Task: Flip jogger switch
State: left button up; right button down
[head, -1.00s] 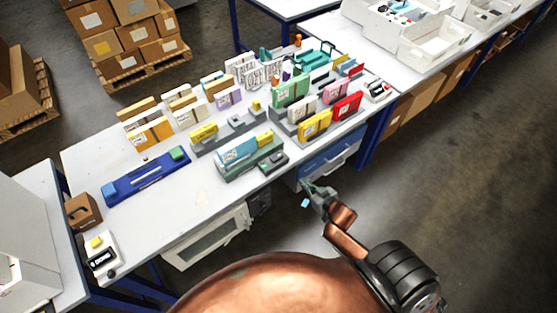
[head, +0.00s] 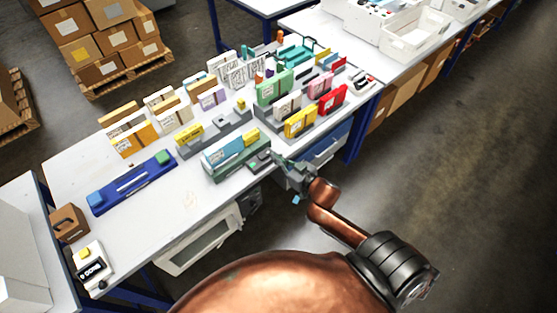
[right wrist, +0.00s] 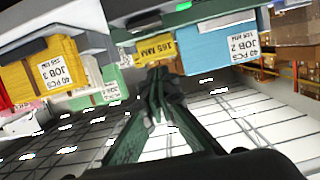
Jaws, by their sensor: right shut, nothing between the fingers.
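My left gripper is not in view.
The yellow JOB 3 block (head: 300,121) and a red block (head: 332,99) stand close behind my right gripper. A blue drawer (head: 325,146) hangs under the table edge. The floor at right is clear.

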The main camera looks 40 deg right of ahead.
send_over(266, 162)
jog(key=f, duration=0.1)
notch_tip(266, 162, down, 4)
jog(key=shift+d+r+b, duration=0.15)
jog(key=shift+b, duration=0.4)
jog(key=shift+f, duration=0.5)
